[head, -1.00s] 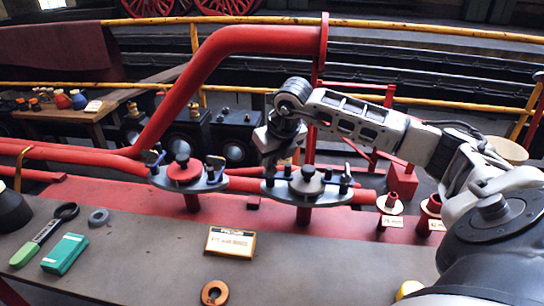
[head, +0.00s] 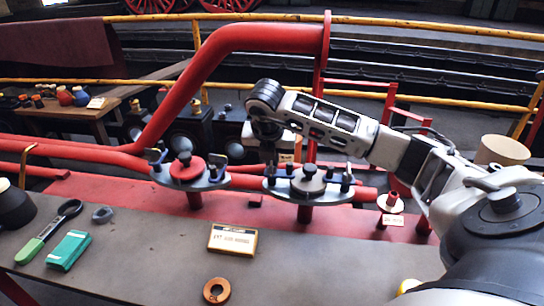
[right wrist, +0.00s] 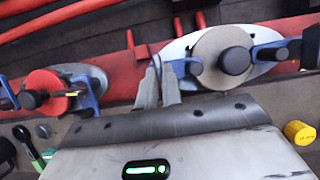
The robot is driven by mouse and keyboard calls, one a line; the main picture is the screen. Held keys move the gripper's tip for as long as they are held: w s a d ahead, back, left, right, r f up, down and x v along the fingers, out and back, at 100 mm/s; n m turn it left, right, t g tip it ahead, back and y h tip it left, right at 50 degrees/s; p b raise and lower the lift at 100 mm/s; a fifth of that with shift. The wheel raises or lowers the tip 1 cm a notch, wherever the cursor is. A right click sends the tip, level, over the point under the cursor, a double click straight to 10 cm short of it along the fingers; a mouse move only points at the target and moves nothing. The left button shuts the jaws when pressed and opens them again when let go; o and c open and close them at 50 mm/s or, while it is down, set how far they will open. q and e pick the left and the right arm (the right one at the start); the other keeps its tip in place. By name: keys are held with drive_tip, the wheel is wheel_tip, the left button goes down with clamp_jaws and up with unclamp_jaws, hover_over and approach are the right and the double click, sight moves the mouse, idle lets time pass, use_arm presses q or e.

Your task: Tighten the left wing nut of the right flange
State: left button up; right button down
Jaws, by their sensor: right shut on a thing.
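The right flange (head: 307,190) has a grey round middle and sits on the red pipe bench. It also shows in the right wrist view (right wrist: 210,78). Its left wing nut (right wrist: 190,66) is blue, at the flange's left edge. My right gripper (right wrist: 158,85) is at this wing nut, its two narrow fingers close together and shut on it. In the head view my right gripper (head: 267,158) points down from above at the flange's left side, and its fingertips are hard to make out. The flange's right wing nut (right wrist: 276,49) is free. My left gripper is not in view.
The left flange (head: 190,180) with a red middle stands beside it, with its own blue wing nuts. A thick red pipe (head: 190,85) rises behind. A green-handled wrench (head: 45,235), a green box (head: 68,250), a labelled box (head: 233,239) and a copper ring (head: 216,290) lie in front.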

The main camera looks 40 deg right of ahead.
idle(0.3)
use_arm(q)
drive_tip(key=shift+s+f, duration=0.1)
use_arm(e)
drive_tip(key=c, duration=1.6)
unclamp_jaws()
drive_tip(key=shift+o, duration=0.2)
